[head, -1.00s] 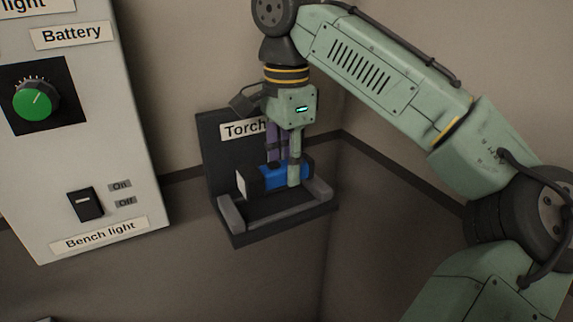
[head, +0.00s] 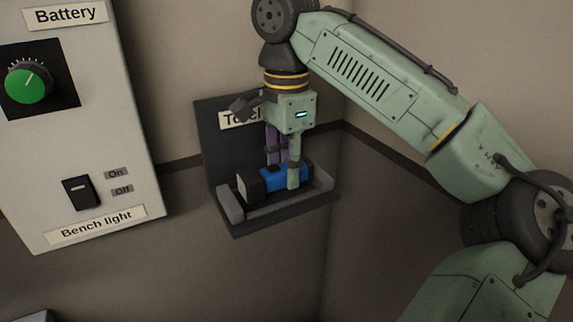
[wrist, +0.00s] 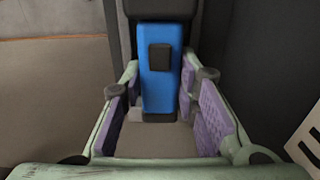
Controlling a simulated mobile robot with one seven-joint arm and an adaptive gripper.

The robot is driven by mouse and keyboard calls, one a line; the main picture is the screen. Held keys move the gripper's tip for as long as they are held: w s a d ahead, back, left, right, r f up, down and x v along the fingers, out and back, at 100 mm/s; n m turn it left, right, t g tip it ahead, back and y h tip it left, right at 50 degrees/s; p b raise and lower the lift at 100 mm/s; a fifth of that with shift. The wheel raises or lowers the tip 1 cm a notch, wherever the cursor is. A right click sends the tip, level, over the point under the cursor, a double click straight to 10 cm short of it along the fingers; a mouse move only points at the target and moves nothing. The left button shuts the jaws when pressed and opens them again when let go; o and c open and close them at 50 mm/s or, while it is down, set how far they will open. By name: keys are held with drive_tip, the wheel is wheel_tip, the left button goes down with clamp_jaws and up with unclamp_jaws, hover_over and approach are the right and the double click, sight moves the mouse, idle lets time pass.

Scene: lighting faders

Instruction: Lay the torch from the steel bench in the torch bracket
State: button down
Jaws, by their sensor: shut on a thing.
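The torch (head: 270,181) has a blue body and a black head that points left in the head view. It lies level, low between the bracket's grey end pieces; I cannot tell whether it touches the bracket. The torch bracket (head: 285,212) is a dark wall-mounted shelf with a backplate, whose label my gripper partly covers. My gripper (head: 281,180) points down and is shut on the torch's body. In the wrist view the torch (wrist: 155,88), with its black switch, lies between the purple finger pads (wrist: 160,115).
A pale wall panel (head: 85,155) stands to the left, with a green knob (head: 28,85) and a bench light switch (head: 80,192). A room corner lies close to the right of the bracket. The space in front of the bracket looks clear.

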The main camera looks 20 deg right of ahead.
drive_tip(key=shift+f, duration=0.6)
idle(0.8)
drive_tip(key=c, duration=1.2)
unclamp_jaws()
drive_tip(key=shift+o, duration=0.4)
drive_tip(key=shift+o, duration=1.4)
